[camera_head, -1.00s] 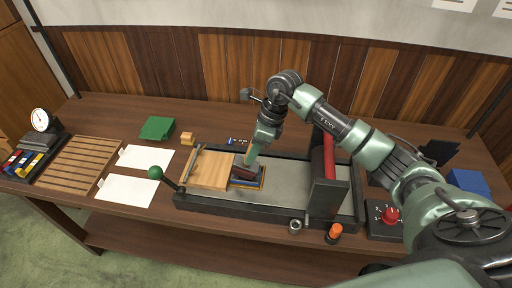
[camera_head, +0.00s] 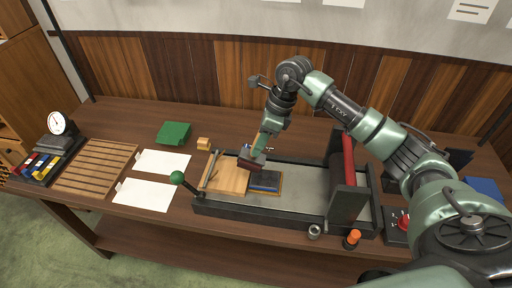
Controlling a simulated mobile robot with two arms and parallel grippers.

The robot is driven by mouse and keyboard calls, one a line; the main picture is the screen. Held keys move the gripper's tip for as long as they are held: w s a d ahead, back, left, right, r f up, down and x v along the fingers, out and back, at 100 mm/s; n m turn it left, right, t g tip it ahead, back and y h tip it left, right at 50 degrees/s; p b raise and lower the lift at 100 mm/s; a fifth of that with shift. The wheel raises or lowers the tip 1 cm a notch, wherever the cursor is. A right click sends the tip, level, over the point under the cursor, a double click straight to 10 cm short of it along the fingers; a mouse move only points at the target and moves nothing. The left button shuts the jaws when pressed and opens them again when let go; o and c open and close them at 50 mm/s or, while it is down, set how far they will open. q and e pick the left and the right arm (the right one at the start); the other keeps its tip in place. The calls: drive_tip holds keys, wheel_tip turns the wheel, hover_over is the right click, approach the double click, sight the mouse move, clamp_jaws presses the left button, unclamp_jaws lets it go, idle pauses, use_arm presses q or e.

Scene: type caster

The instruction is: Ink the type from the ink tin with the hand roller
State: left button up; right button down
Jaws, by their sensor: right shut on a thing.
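The type (camera_head: 264,181) is a dark bluish block in a thin wooden frame, lying on the grey bed of the press (camera_head: 305,182). My right gripper (camera_head: 267,138) is shut on the hand roller (camera_head: 251,162), whose dark reddish-brown drum hangs below the fingers. The drum appears just behind and left of the type, over the rear edge of the wooden board, seemingly raised and apart from the type. I cannot pick out the ink tin for certain; my right arm hides part of the bench. My left gripper is not in view.
A wooden board (camera_head: 229,179) lies left of the type. The press has a green-knobbed lever (camera_head: 177,178) and a red-and-black roller (camera_head: 348,165) at right. White sheets (camera_head: 145,194), a green block (camera_head: 174,132) and a slatted rack (camera_head: 95,168) lie left.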

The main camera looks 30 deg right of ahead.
drive_tip(key=shift+w+r+p, duration=0.15)
drive_tip(key=shift+r+p, duration=0.2)
drive_tip(key=shift+r, duration=1.05)
drive_tip(key=shift+a+f, duration=0.1)
